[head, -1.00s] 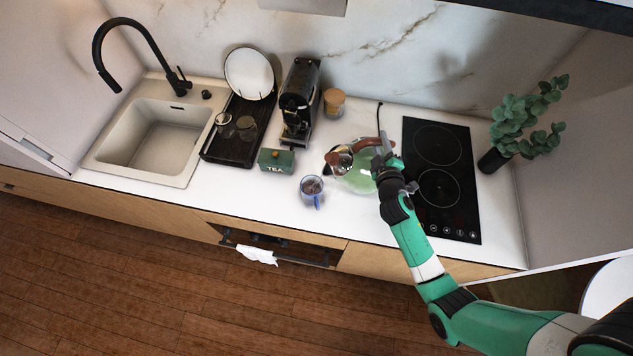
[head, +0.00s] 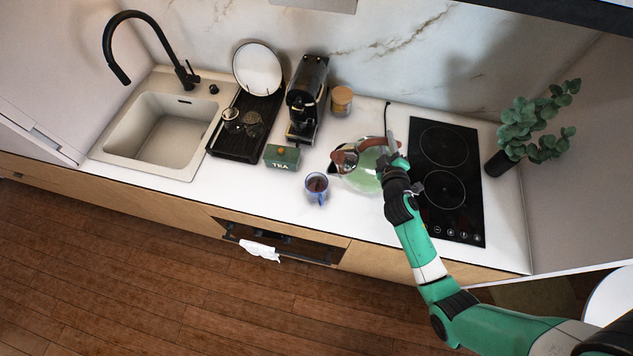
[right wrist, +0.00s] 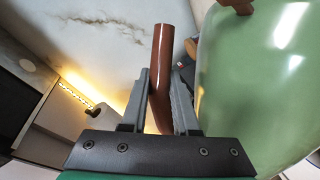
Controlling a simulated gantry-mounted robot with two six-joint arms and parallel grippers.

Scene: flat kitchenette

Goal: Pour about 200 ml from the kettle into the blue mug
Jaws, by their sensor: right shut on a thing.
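My right gripper (head: 393,157) is shut on the brown handle, which stands between the fingers in the right wrist view (right wrist: 160,82). The green body (right wrist: 255,85) fills the right of that view. The blue mug (head: 317,190) stands upright on the counter, left of the kettle, with something dark inside. No stream of liquid is visible. My left gripper is out of view.
A green tea box (head: 282,157) stands behind and left of the mug. The coffee machine (head: 306,99) and a wooden-lidded jar (head: 341,100) are farther back. The black cooktop (head: 446,205) and a plant (head: 525,130) lie to the right. Counter in front of the mug is clear.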

